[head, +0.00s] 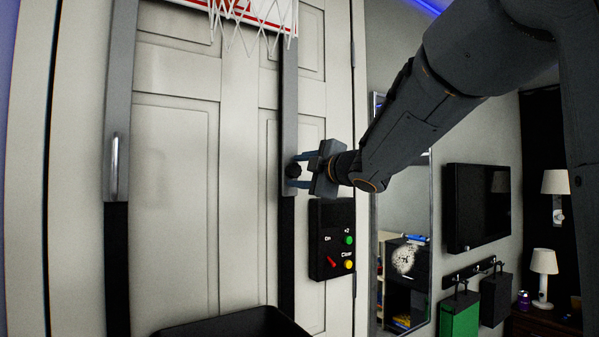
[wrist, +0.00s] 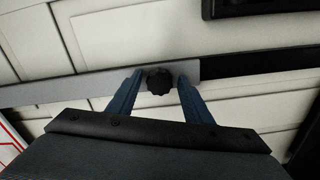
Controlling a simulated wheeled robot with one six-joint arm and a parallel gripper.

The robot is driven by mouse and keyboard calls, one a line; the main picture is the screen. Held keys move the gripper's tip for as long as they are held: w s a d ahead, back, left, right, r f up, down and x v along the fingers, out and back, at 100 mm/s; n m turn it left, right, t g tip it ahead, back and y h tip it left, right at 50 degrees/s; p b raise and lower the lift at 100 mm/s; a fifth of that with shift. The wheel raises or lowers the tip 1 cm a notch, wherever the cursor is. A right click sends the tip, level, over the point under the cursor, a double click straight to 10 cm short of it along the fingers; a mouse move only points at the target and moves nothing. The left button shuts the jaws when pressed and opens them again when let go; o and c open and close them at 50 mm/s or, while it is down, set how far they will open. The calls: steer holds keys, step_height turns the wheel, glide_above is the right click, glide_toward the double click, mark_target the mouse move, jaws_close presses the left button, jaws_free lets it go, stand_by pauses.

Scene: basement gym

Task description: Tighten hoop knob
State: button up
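The hoop knob is a small black lobed knob (wrist: 159,81) on the grey post of the hoop. In the head view the knob (head: 293,170) sits on the right post (head: 288,120), near the lower end of its grey part. My gripper (head: 299,170) is at the knob, coming from the right. In the wrist view my gripper (wrist: 158,88) has its two blue fingers apart, one on each side of the knob. A small gap shows between the knob and each finger. The white hoop net (head: 250,22) hangs at the top.
A black control box (head: 331,240) with a red switch and green and yellow buttons is just below my gripper. A black bin (head: 235,325) stands at the bottom. A handle (head: 115,165) is on the left post. A mirror, a wall screen (head: 478,207) and a lamp are to the right.

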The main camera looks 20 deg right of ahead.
steer(key=shift+o, duration=0.3)
steer(key=b+v, duration=0.1)
steer(key=v, duration=0.6)
steer(key=shift+s, duration=0.35)
steer(key=shift+d+r, duration=0.1)
